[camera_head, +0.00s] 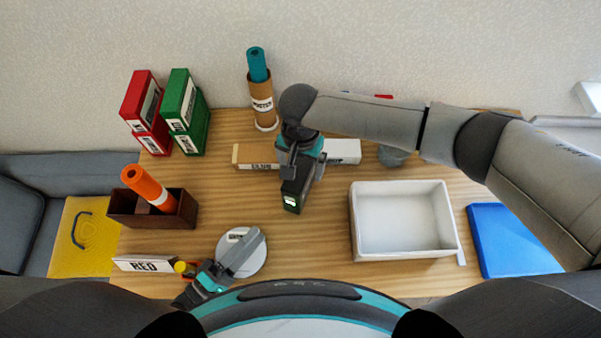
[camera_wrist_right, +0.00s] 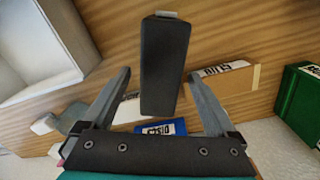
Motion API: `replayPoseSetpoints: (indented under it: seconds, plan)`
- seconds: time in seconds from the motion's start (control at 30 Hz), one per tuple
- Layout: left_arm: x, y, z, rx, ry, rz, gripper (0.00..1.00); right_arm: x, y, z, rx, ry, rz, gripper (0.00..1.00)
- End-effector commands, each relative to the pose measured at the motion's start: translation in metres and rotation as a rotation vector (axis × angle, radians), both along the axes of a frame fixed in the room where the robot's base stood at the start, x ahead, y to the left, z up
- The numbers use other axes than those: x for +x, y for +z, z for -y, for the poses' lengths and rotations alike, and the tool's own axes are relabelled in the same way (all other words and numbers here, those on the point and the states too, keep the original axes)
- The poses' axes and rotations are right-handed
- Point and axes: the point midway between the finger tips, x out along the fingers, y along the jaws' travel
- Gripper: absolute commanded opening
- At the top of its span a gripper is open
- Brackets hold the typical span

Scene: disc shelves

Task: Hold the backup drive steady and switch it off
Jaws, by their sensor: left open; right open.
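The backup drive appears to be the upright black box (camera_head: 294,194) with a small lit green-white panel on its front, standing mid-table. In the right wrist view the black box (camera_wrist_right: 165,62) lies between the two fingers, with a small pale tab at its far end. My right gripper (camera_head: 298,172) is open at the box's back, a finger on each side. Gaps show between fingers and box in the wrist view.
A white tray (camera_head: 355,228) stands right of the drive, with a blue panel (camera_head: 510,240) beyond. A long labelled box (camera_head: 256,156) lies behind the drive. Red (camera_head: 147,98) and green boxes (camera_head: 184,100) stand at the back left. A brown bin (camera_head: 178,210) holds an orange roll (camera_head: 143,186).

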Motion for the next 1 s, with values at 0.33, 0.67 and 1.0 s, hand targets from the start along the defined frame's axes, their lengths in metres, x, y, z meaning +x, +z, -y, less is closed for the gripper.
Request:
replayPoseSetpoints:
  seconds: [0.33, 0.67, 1.0]
  plan:
    - [0.0, 0.0, 0.0, 0.0, 0.0, 0.0, 0.5, 0.0, -0.041, -0.001, 0.0, 0.001, -0.001, 0.93]
    - [0.0, 0.0, 0.0, 0.0, 0.0, 0.0, 0.5, 0.0, -0.049, 0.0, 0.001, 0.001, 0.0, 0.93]
    - [0.0, 0.0, 0.0, 0.0, 0.0, 0.0, 0.5, 0.0, -0.049, 0.0, 0.001, 0.001, 0.0, 0.69]
